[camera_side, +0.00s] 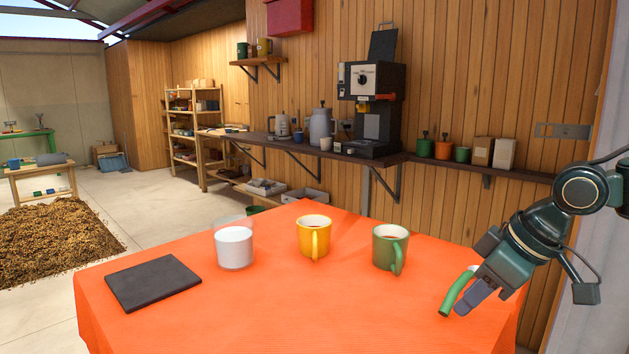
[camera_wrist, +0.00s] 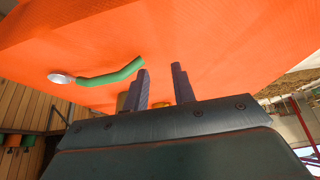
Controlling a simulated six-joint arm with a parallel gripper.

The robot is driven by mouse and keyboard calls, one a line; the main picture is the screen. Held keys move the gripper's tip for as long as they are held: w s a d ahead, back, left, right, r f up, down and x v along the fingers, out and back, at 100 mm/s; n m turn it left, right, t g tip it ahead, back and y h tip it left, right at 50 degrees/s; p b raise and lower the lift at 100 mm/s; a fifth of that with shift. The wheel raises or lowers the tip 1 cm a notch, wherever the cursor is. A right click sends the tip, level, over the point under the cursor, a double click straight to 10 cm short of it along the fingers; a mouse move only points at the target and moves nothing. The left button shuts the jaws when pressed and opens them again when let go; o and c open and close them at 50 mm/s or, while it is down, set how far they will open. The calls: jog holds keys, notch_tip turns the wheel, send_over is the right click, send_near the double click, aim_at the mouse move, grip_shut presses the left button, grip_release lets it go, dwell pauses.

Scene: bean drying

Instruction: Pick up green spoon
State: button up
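The green spoon's curved handle (camera_side: 455,293) shows in the side view beside my gripper's fingers, over the right part of the orange table; the gripper hides its other end. In the wrist view the spoon has a bent green handle (camera_wrist: 108,77) and a pale round bowl (camera_wrist: 60,78) at the left. My gripper (camera_side: 472,301) points down at the table's right side. In the wrist view my gripper (camera_wrist: 160,67) has its two fingers apart, with a gap between them. The handle's end lies just left of the left finger, outside the gap; whether they touch is unclear.
A green mug (camera_side: 388,250), a yellow mug (camera_side: 308,238) and a white-filled glass (camera_side: 234,250) stand left of my gripper. A dark flat slab (camera_side: 152,283) lies at the far left. The orange cloth (camera_side: 320,310) is clear at the front middle.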

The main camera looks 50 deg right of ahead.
aim_at(464, 277)
jog(key=shift+w, duration=0.1)
jog(key=n, duration=0.1)
jog(key=w+n, duration=0.1)
jog(key=w+n+g, duration=0.1)
jog(key=shift+d+r+n+y, duration=0.25)
jog(key=shift+n+y, duration=0.05)
jog(key=w+d+n, duration=0.1)
jog(key=d+n, duration=0.1)
jog(key=w+d+n+g+y, duration=0.1)
jog(key=n, duration=0.2)
jog(key=w+d+n+g+y, duration=0.1)
jog(key=d+n, duration=0.1)
jog(key=n, duration=0.1)
jog(key=shift+d+r, duration=0.25)
jog(key=shift+d, duration=0.1)
jog(key=d+n, duration=0.2)
jog(key=d+n+y, duration=0.1)
jog(key=d+n, duration=0.1)
jog(key=s+d+n, duration=0.1)
jog(key=d, duration=0.1)
jog(key=shift+d+n+y, duration=0.15)
jog(key=shift+n+y, duration=0.25)
jog(key=shift+s+d+n, duration=0.2)
jog(key=shift+d+n, duration=0.3)
jog(key=shift+x, duration=1.2)
